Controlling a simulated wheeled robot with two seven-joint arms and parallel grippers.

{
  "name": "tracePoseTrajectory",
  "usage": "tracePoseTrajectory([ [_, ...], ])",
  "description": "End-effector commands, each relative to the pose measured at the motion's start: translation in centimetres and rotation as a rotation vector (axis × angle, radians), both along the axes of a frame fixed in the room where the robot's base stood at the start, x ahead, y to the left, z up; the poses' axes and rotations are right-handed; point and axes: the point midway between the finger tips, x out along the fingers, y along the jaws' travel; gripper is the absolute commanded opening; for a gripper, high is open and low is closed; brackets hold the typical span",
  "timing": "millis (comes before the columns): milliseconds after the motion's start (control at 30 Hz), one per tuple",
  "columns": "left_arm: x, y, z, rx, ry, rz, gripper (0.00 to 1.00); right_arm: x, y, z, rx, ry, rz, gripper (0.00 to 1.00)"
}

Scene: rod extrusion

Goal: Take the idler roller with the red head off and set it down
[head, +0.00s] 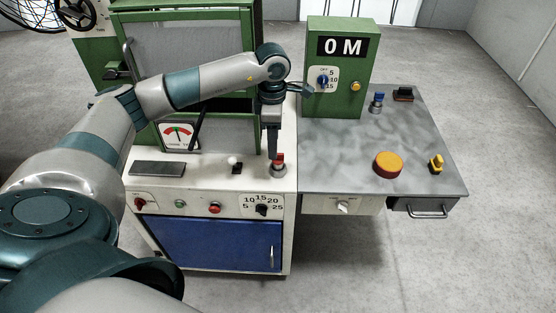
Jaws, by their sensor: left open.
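The idler roller with the red head (279,168) stands upright near the right edge of the white machine top (215,187). My left gripper (273,155) points straight down at the roller and is open. From this angle I cannot tell whether the fingers touch the red head or surround it. My right gripper is out of view.
A grey table (340,150) adjoins on the right, with bare room at its left and middle. On it are an orange disc (388,165), a yellow-topped part (437,164), a blue-headed part (377,101), a dark block (403,95) and a green box (340,100).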

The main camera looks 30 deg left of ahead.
Motion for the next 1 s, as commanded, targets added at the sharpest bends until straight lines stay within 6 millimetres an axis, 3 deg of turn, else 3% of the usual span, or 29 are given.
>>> tracePoseTrajectory([
  [200,0.0,0.0,-1.4,0.001,0.001,-0.001,0.50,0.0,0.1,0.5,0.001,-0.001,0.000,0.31],
  [667,0.2,-0.3,-1.9,0.001,0.002,-0.001,0.50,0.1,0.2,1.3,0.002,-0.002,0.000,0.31],
  [1000,0.8,-1.0,-5.6,0.001,0.003,0.000,0.50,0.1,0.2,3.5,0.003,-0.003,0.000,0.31],
])
